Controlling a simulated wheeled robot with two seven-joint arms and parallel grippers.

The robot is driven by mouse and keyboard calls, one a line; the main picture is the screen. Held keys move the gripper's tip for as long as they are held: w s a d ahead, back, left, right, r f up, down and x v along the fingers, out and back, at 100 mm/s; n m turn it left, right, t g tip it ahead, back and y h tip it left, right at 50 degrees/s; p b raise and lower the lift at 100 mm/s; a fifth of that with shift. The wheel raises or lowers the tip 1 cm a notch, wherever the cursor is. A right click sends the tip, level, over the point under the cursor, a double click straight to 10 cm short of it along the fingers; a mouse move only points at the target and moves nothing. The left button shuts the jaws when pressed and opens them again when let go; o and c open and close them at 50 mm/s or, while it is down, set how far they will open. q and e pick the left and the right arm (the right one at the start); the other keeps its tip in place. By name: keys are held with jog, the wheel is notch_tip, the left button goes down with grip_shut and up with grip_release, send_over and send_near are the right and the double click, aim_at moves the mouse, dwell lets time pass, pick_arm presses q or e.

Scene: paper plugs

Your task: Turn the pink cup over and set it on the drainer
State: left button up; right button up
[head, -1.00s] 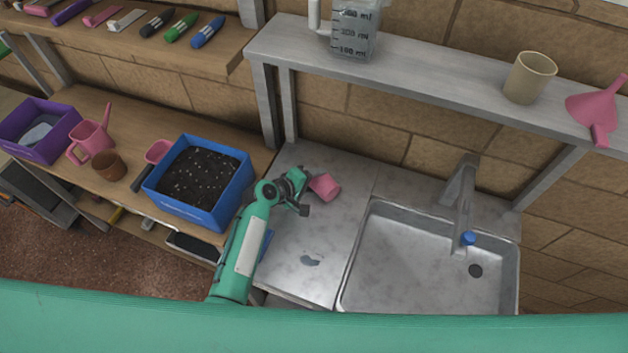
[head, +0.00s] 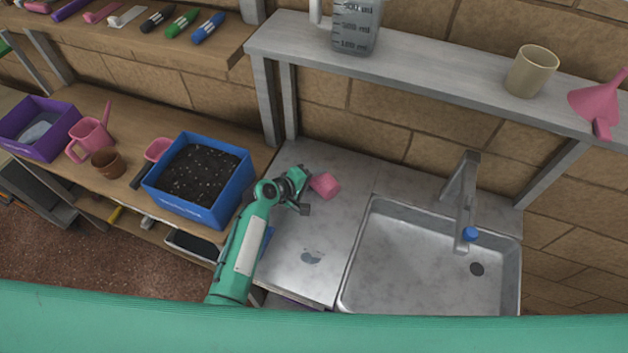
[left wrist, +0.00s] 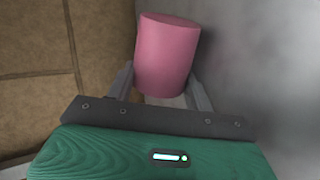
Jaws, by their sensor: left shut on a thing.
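The pink cup (head: 325,186) is held above the back part of the metal drainer (head: 335,232), left of the sink. My left gripper (head: 306,188) is shut on it from the left. In the left wrist view, the cup (left wrist: 167,55) sits between the two fingers (left wrist: 163,88), and a smooth pink end shows at the top of that picture. I cannot see into its mouth, and its gap above the drainer is hard to judge. My right gripper is not in view.
The sink (head: 425,262) with its tap (head: 461,200) lies right of the drainer. A blue box of soil (head: 190,212) stands left of my arm. A grey wet patch (head: 311,258) marks the drainer's front half, otherwise clear. A shelf (head: 420,72) runs above.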

pick_arm(q)
jog(key=shift+s+a+f, duration=0.1)
jog(key=shift+s+f, duration=0.15)
jog(key=shift+f, duration=0.2)
jog(key=shift+s+a+f, duration=0.1)
jog(key=shift+s+f, duration=0.1)
jog(key=shift+f, duration=0.25)
jog(key=o, duration=1)
jog(key=shift+c, duration=0.2)
jog(key=shift+s+a, duration=0.1)
jog(key=shift+a, duration=0.05)
jog(key=shift+s+a+r, duration=0.1)
jog(key=shift+a+r, duration=0.05)
jog(key=shift+a, duration=0.15)
jog(key=shift+o, duration=0.8)
jog(key=r+b+v, duration=0.1)
jog(key=b+v, duration=0.1)
jog(key=v, duration=0.9)
jog(key=shift+r, duration=0.45)
jog(key=shift+s+a+r, duration=0.25)
jog(key=shift+a+r, duration=0.05)
jog(key=shift+r, duration=0.1)
